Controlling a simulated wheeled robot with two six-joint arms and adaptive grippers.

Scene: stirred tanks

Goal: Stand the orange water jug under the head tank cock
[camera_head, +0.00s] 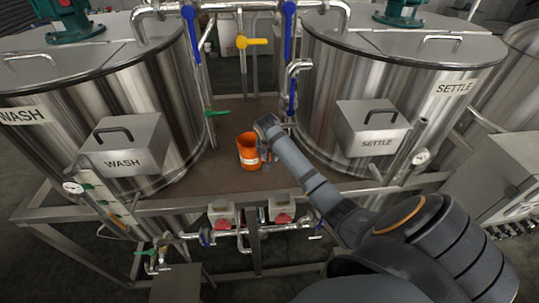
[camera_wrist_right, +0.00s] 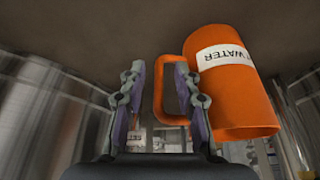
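The orange water jug (camera_head: 248,152) stands on the brown deck between the two tanks, its mouth up. In the right wrist view the jug (camera_wrist_right: 232,95) shows large, its label inverted. My right gripper (camera_head: 267,157) is beside the jug on its handle side. In the wrist view the gripper (camera_wrist_right: 156,78) is open, with the jug handle (camera_wrist_right: 159,92) between its fingers; one finger lies at the handle's loop. A yellow-levered cock (camera_head: 251,41) is on the pipework behind. I cannot tell if it is the head tank cock. My left gripper is not in view.
The WASH tank (camera_head: 95,95) stands left and the SETTLE tank (camera_head: 340,90) right. A green-levered cock (camera_head: 216,113) sticks out near the jug. Blue-levered pipes (camera_head: 292,90) rise behind my gripper. A frame rail (camera_head: 180,204) runs along the deck's front.

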